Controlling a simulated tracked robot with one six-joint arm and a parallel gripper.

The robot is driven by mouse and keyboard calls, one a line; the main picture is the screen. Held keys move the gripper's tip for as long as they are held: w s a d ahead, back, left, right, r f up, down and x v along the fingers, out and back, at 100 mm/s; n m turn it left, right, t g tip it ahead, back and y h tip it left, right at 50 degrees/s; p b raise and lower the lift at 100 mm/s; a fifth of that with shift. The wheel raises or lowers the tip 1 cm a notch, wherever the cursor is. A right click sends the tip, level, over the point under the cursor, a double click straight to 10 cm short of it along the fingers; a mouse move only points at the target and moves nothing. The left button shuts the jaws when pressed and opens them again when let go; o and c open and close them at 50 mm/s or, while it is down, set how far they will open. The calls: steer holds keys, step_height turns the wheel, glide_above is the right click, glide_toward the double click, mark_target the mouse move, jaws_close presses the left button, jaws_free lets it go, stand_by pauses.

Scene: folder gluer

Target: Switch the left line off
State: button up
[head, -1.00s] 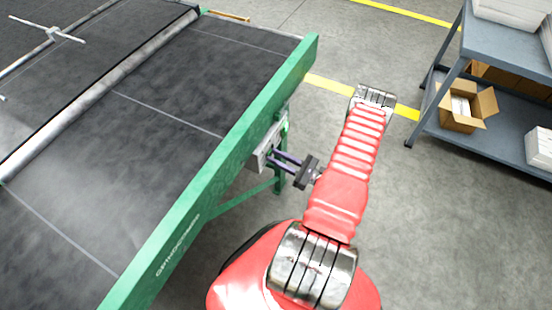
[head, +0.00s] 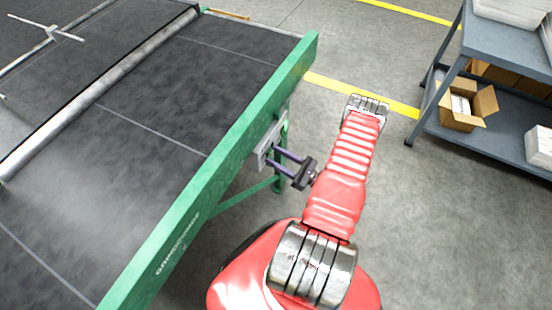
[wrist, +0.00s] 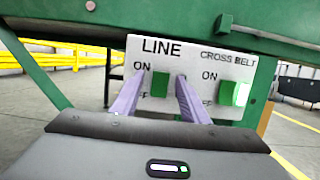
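A pale control panel (wrist: 192,58) hangs under the green conveyor frame. It also shows edge-on in the head view (head: 268,143). Its left switch, a green LINE switch (wrist: 160,84), sits beside ON and a partly hidden OFF label. Its right switch, a green CROSS BELT switch (wrist: 228,92), has its lower label hidden. My gripper (wrist: 160,76) faces the panel, its two purple fingers apart and nothing held. In the wrist view the fingertips flank the LINE switch; I cannot tell whether they touch the panel. My gripper (head: 272,156) reaches the panel in the head view.
The green conveyor frame (head: 215,175) with its dark belt (head: 150,130) fills the left. A grey shelf cart (head: 500,128) with an open carton (head: 462,108) stands at the right. A green support leg (head: 281,170) is close to my gripper. The floor between is clear.

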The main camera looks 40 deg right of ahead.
steer(key=v, duration=1.3)
steer(key=shift+s, duration=0.35)
steer(key=shift+d+f, duration=0.1)
steer(key=shift+f, duration=0.05)
stand_by(0.4)
